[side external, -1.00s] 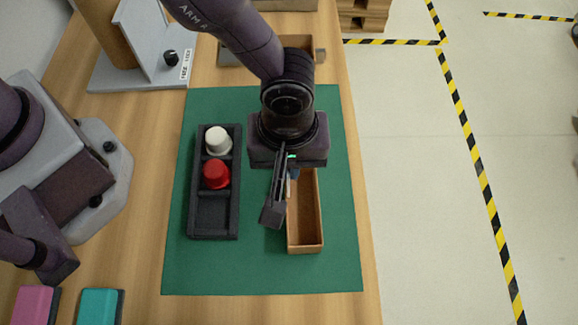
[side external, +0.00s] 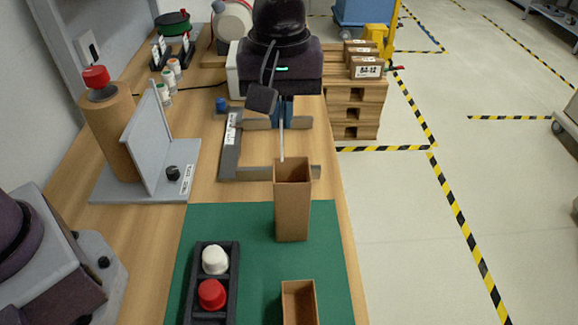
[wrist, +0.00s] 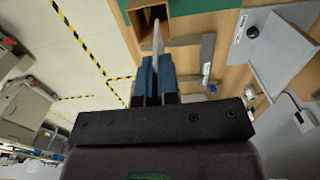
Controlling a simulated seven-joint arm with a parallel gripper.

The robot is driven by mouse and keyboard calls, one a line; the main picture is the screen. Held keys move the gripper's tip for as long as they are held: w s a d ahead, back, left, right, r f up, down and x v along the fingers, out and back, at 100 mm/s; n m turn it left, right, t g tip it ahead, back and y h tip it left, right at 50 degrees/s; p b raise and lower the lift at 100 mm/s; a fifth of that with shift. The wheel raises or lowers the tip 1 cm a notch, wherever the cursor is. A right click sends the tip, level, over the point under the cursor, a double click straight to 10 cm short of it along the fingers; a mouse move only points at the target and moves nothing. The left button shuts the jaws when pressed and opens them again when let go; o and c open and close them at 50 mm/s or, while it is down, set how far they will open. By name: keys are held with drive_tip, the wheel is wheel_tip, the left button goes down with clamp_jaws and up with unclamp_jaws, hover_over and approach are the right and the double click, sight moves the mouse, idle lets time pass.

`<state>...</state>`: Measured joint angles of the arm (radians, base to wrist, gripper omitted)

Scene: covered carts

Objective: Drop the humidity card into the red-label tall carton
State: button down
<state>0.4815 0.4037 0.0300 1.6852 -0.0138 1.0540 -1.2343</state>
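My gripper (side external: 283,124) is shut on a thin pale card (side external: 281,143), which I take to be the humidity card. It is seen nearly edge-on and points down. In the wrist view, the blue fingers (wrist: 154,62) pinch the card (wrist: 157,38). A tall brown carton (side external: 292,208) stands upright and open at the far part of the green mat. The card's lower end overlaps the carton's back rim in the side view, and its opening (wrist: 150,14) in the wrist view. I cannot tell whether the tip is inside. No red label shows on the carton's visible faces.
A second open carton (side external: 299,303) stands nearer on the green mat (side external: 254,262). Left of it, a black tray (side external: 228,294) holds a white knob (side external: 215,260) and a red knob (side external: 212,294). A grey fixture (side external: 232,158) lies behind the tall carton; a grey stand (side external: 150,140) is left.

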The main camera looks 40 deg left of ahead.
drive_tip(key=shift+w+a+r, duration=0.2)
drive_tip(key=shift+a+r, duration=0.1)
drive_tip(key=shift+a, duration=0.05)
drive_tip(key=shift+f, duration=0.1)
wheel_tip(320, 180, down, 7)
drive_tip(key=shift+f, duration=0.15)
idle(0.7)
drive_tip(key=c, duration=1.3)
unclamp_jaws()
drive_tip(key=shift+o, duration=0.2)
